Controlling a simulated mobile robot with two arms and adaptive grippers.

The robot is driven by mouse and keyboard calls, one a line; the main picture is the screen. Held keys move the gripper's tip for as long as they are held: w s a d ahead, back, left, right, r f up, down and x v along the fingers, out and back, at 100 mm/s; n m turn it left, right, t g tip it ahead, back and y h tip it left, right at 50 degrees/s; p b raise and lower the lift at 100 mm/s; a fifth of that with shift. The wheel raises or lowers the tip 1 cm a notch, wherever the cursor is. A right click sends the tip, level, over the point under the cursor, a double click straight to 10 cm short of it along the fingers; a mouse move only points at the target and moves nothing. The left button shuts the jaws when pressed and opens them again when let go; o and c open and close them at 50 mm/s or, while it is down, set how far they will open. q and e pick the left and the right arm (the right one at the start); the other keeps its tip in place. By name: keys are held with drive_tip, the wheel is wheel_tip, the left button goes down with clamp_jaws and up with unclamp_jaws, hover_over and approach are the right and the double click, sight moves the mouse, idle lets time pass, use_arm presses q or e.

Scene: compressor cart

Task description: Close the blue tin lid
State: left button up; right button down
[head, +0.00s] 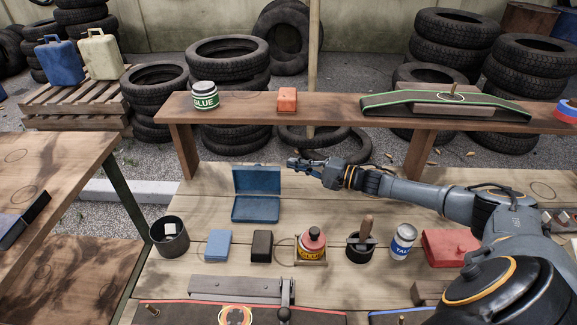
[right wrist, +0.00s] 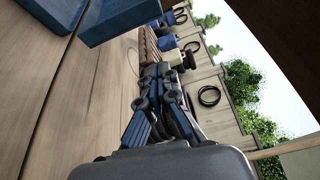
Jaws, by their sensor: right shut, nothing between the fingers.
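The blue tin (head: 256,209) lies open on the wooden bench. Its lid (head: 257,181) stands raised at the back edge of the tin. My right gripper (head: 293,164) is shut and empty, just right of the lid's upper edge and apart from it in the head view. In the right wrist view, the shut fingers (right wrist: 157,80) show in the middle, and a blue part of the tin, seemingly the lid (right wrist: 120,17), is at the top left, cut off by the frame. My left gripper is not in view.
In front of the tin stand a dark cup (head: 169,237), a light blue box (head: 217,245), a black box (head: 262,246) and a red glue bottle (head: 312,245).

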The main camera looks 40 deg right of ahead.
sight(258, 177)
drive_tip(key=x, duration=0.8)
drive_tip(key=shift+s+r, duration=0.1)
drive_tip(key=shift+a+p, duration=0.3)
drive_tip(key=shift+a, duration=0.1)
drive_tip(key=shift+s+a+r+p, duration=0.1)
drive_tip(key=shift+s+a+p, duration=0.25)
drive_tip(key=shift+s, duration=0.2)
drive_tip(key=shift+s+a+r+p, duration=0.15)
drive_tip(key=shift+s+a+p, duration=0.1)
drive_tip(key=shift+s+a, duration=0.3)
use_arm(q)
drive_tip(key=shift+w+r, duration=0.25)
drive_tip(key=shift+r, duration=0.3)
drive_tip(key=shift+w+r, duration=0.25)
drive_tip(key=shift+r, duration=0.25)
use_arm(e)
drive_tip(key=shift+s+a, duration=0.2)
drive_tip(key=shift+s, duration=0.1)
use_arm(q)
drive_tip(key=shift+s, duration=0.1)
